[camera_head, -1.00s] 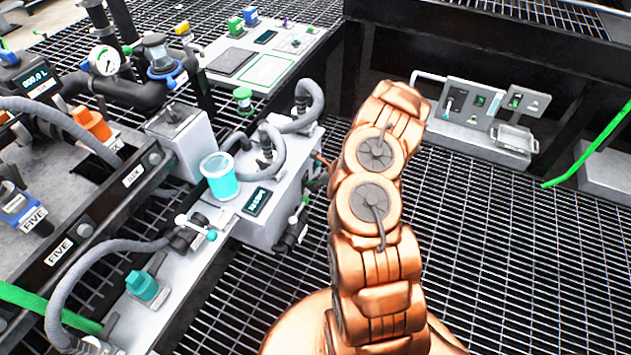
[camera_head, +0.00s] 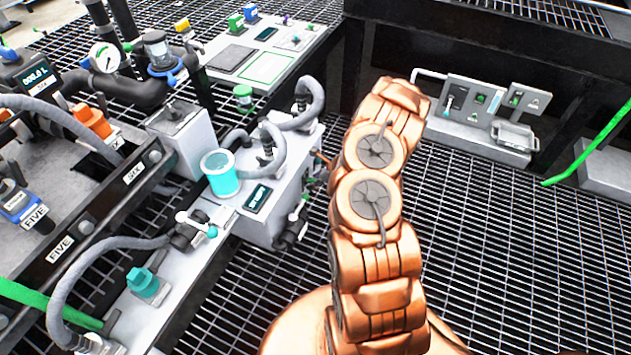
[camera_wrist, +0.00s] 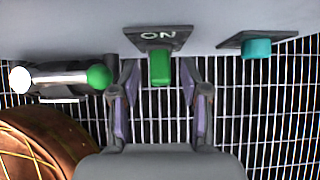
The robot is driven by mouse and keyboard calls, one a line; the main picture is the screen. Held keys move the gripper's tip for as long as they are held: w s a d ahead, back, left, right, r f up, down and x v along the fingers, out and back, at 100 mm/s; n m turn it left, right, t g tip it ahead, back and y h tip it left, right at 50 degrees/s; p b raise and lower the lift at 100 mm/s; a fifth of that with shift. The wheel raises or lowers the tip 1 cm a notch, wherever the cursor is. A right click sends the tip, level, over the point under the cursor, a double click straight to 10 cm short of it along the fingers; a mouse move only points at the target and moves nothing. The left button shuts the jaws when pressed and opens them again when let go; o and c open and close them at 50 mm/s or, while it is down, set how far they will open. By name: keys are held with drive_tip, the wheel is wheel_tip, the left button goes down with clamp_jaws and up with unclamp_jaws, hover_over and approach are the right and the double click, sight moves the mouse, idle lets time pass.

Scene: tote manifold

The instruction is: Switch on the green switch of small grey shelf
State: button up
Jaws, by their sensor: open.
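In the wrist view, a green switch (camera_wrist: 159,67) sits on a dark plate marked ON, on the edge of a pale grey surface (camera_wrist: 75,30). My gripper (camera_wrist: 160,98) is open, with its two fingers on either side of and just below the green switch. I cannot tell whether either finger touches it. In the head view, a small grey shelf (camera_head: 470,138) with upright panels stands at the back right. Green switches show on its left panel (camera_head: 481,98) and right panel (camera_head: 516,99). My gripper is not visible in the head view.
In the wrist view, a teal switch (camera_wrist: 257,48) is right of the green one, and a lever with white and green ends (camera_wrist: 65,78) is at left. In the head view, a grey bench with hoses (camera_head: 270,205) stands left of my arm. Grating floor (camera_head: 480,260) is open at right.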

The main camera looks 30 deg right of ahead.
drive_tip(key=v, duration=1.2)
idle(0.3)
drive_tip(key=w+a+r+n+g+y, duration=0.1)
drive_tip(key=a+r+n+g+y, duration=0.15)
drive_tip(key=a+r+n, duration=1.1)
drive_tip(key=s+a+r+n+g, duration=0.25)
drive_tip(key=s+a+r, duration=0.25)
drive_tip(key=a, duration=0.3)
drive_tip(key=s+a+r+n+g, duration=0.1)
drive_tip(key=s+a+r+n, duration=0.2)
drive_tip(key=s+a+r, duration=0.35)
drive_tip(key=s+r+n+g+h, duration=0.25)
drive_tip(key=s+n, duration=0.25)
drive_tip(key=s, duration=0.5)
drive_tip(key=s+r+n+g+h, duration=0.15)
drive_tip(key=s+n+h, duration=0.35)
drive_tip(key=s, duration=0.5)
wheel_tip(320, 180, up, 25)
drive_tip(key=t+y+p, duration=0.1)
drive_tip(key=p, duration=2.2)
drive_tip(key=shift+s+r+n+t, duration=0.15)
drive_tip(key=shift+s+n+t, duration=0.25)
drive_tip(key=shift+s, duration=0.05)
